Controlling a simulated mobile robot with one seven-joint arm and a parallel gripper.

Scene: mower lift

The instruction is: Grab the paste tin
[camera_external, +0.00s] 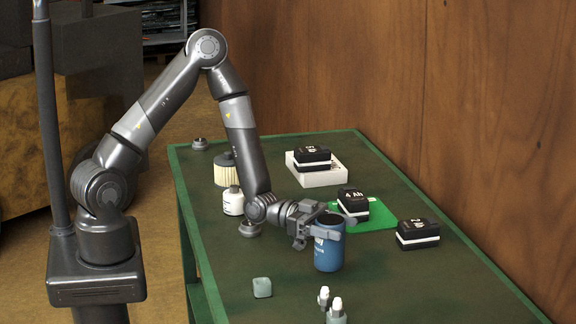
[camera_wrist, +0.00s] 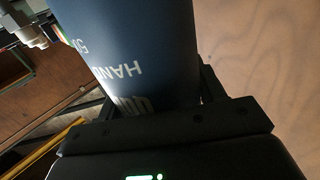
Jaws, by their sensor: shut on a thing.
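The paste tin is a dark blue cylinder (camera_external: 329,256) with white lettering, upright at the near part of the green table (camera_external: 440,290). My gripper (camera_external: 326,229) comes from the left and is shut around the tin's upper part, one finger on each side. In the wrist view the tin (camera_wrist: 130,45) fills the upper middle between the dark fingers (camera_wrist: 165,95), with part of a "HAND" label showing. I cannot tell whether its base touches the table.
Black battery packs stand in a white tray (camera_external: 325,178), on a green mat (camera_external: 376,218) and on bare table (camera_external: 418,234).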

